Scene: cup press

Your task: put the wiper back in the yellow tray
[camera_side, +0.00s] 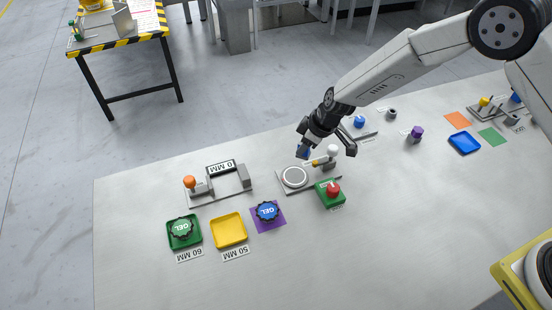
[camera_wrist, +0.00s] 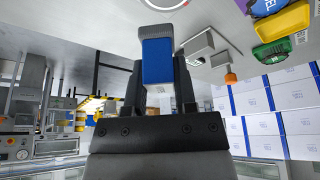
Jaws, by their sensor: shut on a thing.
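My gripper (camera_side: 322,143) is shut on the wiper, a blue block with a grey end, which fills the space between the fingers in the wrist view (camera_wrist: 157,62). In the side view a bit of blue wiper (camera_side: 304,153) shows at the fingers, above the bench near the round plate; the rest is hidden. The yellow tray (camera_side: 229,230) lies empty at the front left of the bench, left of and nearer than my gripper. It also shows at the upper right of the wrist view (camera_wrist: 284,22).
A plate with a white ring (camera_side: 295,177) and a white-knobbed lever (camera_side: 332,151) is under my gripper, beside a red button on a green box (camera_side: 333,192). A green tray with a gel disc (camera_side: 183,231) and a blue gel disc on purple (camera_side: 267,212) flank the yellow tray. The gauge (camera_side: 221,178) stands behind.

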